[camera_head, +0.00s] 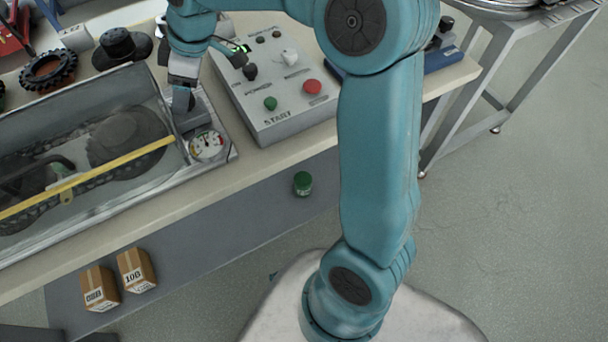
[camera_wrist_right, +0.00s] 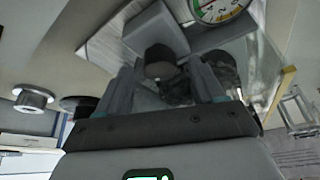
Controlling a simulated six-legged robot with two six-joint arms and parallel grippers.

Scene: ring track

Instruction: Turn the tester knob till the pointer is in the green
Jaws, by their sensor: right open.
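The tester (camera_head: 219,127) is a small grey unit at the right end of the glass-sided case, with a round white gauge (camera_head: 207,145) on it. The gauge also shows at the top edge of the wrist view (camera_wrist_right: 217,8), with green and yellow on its arc; its pointer is too small to read. My right gripper (camera_head: 183,104) comes down over the tester, behind the gauge. In the wrist view its open fingers (camera_wrist_right: 165,85) stand on either side of the dark knob (camera_wrist_right: 160,61), whose end lies near the fingertips. I cannot tell whether they touch it. My left gripper is out of view.
A control box (camera_head: 277,85) with red and green buttons stands right of the tester. Two cartons (camera_head: 135,270) and a green-lidded jar (camera_head: 302,183) are lower down.

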